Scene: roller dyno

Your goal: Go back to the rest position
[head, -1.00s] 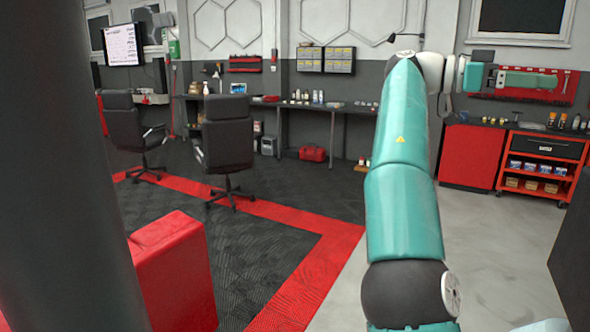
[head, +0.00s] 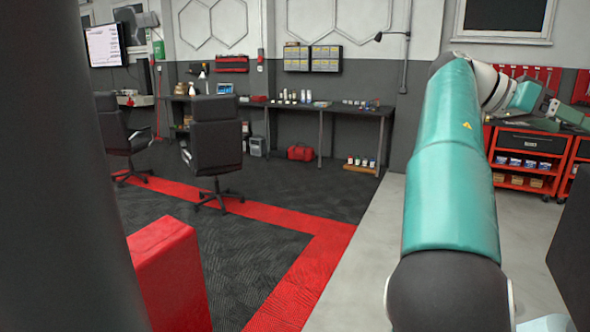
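My teal arm rises on the right side of the head view, with a dark joint at the bottom and a white and dark elbow at the top. Past the elbow, the forearm runs off to the right and leaves the picture at the right edge. My gripper is not visible, so I cannot see whether it holds anything.
A red block (head: 168,275) stands close at the lower left, beside a dark post (head: 60,170). Two black office chairs (head: 216,140) stand at the left. A workbench (head: 320,108) lines the back wall. Red tool carts (head: 528,160) stand at the right. Grey floor beside my arm is clear.

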